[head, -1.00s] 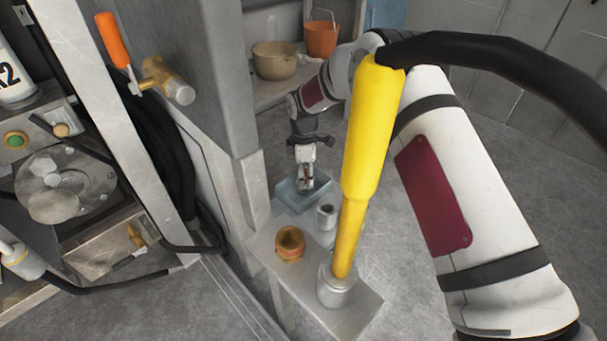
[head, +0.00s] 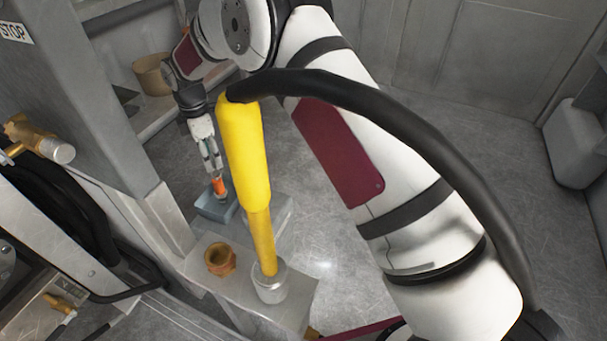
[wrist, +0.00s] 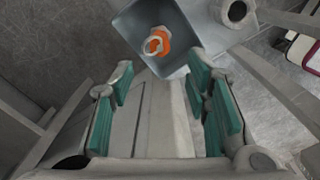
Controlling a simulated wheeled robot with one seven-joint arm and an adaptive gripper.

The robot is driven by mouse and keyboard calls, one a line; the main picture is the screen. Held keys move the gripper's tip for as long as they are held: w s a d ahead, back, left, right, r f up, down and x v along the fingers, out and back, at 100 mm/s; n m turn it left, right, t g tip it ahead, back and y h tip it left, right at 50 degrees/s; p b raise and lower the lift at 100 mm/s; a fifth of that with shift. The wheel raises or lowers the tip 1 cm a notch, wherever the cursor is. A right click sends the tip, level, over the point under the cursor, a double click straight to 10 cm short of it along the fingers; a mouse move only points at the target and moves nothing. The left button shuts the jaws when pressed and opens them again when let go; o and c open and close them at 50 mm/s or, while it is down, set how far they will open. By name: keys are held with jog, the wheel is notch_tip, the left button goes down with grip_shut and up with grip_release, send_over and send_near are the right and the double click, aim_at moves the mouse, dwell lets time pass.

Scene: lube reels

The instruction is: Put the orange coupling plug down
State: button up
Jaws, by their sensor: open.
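The orange coupling plug (head: 219,187) stands in a small blue-grey tray (head: 212,208) behind the yellow-handled tool. In the wrist view the orange plug (wrist: 157,42), with a pale ring at its centre, is inside the tray (wrist: 178,66), beyond the fingertips. My gripper (head: 212,165) is just above the plug in the head view. In the wrist view my gripper (wrist: 160,95) is open, its teal pads wide apart with nothing between them. The plug's underside is hidden.
A brass fitting (head: 220,259) and a metal cup (head: 269,283) holding the yellow-handled tool (head: 244,155) are on the near shelf (head: 225,288). A grey cylinder (wrist: 237,11) stands beside the tray. A tan bucket (head: 152,75) is on a rear shelf.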

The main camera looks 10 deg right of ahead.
jog(key=s+d+r+m, duration=0.35)
jog(key=d+r, duration=0.25)
jog(key=r, duration=0.3)
jog(key=s+d+r+m, duration=0.3)
jog(key=s+d+r, duration=0.3)
jog(key=r, duration=0.4)
jog(key=s+d+r+m+h, duration=0.1)
jog(key=s+d+r+m, duration=0.25)
jog(key=s+d, duration=0.2)
jog(key=s+d+r+m, duration=0.2)
jog(key=s+d+r, duration=0.25)
jog(key=s, duration=0.25)
jog(key=s+d+f+m, duration=0.1)
jog(key=s+d+m, duration=0.1)
jog(key=s, duration=0.6)
jog(key=s+d+f+m, duration=0.1)
jog(key=s+m, duration=0.3)
jog(key=s, duration=0.5)
jog(key=s+d+f+m+y, duration=0.1)
jog(key=s+d+m, duration=0.2)
jog(key=s, duration=0.6)
jog(key=shift+s+d+m, duration=0.2)
jog(key=shift+d+m, duration=0.1)
